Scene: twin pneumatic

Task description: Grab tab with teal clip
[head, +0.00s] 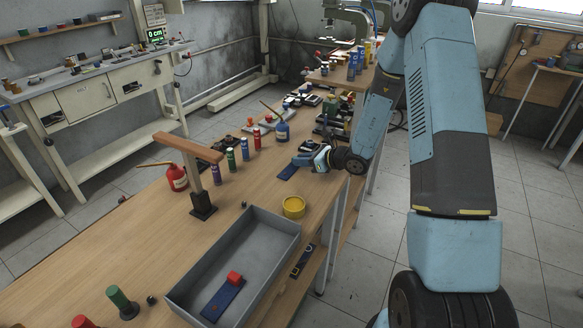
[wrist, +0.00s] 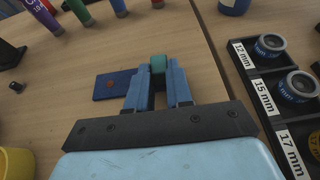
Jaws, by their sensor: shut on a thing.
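The teal clip (wrist: 158,64) shows between my two blue fingertips in the wrist view. My gripper (wrist: 157,77) is shut on it, low over the wooden bench. A flat dark blue tab (wrist: 111,84) with a small orange dot extends left from beside the fingers. The tab's right part is hidden behind the left finger, so I cannot see where it meets the clip. In the head view my gripper (head: 312,158) is at the bench's right side, with the blue tab (head: 287,172) just below it. The teal clip is too small to make out there.
Bottles and tubes stand left of my gripper. A black rack with labelled round parts (wrist: 290,85) lies close on the right.

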